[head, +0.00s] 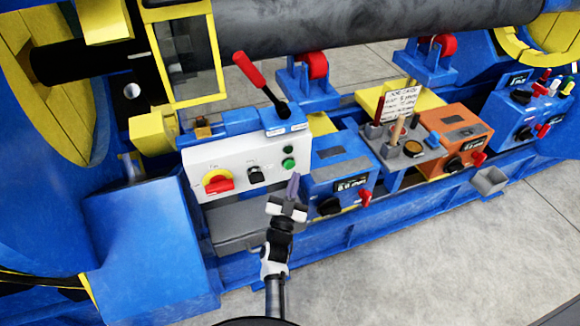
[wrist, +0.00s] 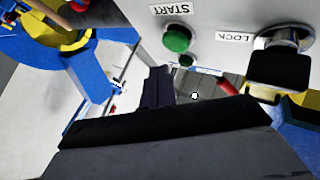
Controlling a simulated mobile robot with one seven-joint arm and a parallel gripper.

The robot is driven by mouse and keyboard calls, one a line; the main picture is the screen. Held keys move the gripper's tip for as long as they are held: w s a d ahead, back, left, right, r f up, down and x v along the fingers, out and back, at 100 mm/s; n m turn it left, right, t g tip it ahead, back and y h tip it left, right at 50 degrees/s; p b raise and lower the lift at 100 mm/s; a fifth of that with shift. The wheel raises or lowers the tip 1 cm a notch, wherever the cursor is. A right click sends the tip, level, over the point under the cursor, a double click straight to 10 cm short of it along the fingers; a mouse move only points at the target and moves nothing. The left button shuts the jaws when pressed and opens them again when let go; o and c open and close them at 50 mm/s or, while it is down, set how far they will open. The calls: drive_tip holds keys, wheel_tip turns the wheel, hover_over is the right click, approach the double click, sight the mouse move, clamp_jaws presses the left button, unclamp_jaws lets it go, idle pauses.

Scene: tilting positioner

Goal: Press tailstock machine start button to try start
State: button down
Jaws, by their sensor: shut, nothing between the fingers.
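The white control panel (head: 235,158) carries a green start button (head: 289,164) at its right side, with a small dark green button or lamp (head: 288,150) above it. In the wrist view the green button (wrist: 177,38) is beside a START label (wrist: 172,9). My gripper (head: 294,184) is shut and empty, in front of the panel's lower right corner and just below the green button in the head view. Its fingertips (wrist: 158,72) appear close to the button but apart from it. The exact gap in depth is hard to tell.
A black knob (head: 256,174) by a LOCK label (wrist: 233,37) and a red rotary switch (head: 218,184) are left of the button. A red-handled lever (head: 249,70) rises above the panel. A blue box (head: 340,170) stands to the right. Grey floor (head: 430,235) is clear in front.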

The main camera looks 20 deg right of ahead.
drive_tip(key=shift+w, duration=0.65)
drive_tip(key=shift+w, duration=0.15)
idle(1.5)
drive_tip(key=shift+w, duration=0.25)
drive_tip(key=shift+w, duration=0.45)
idle(0.7)
drive_tip(key=shift+s, duration=0.85)
drive_tip(key=shift+s, duration=0.1)
drive_tip(key=s, duration=0.5)
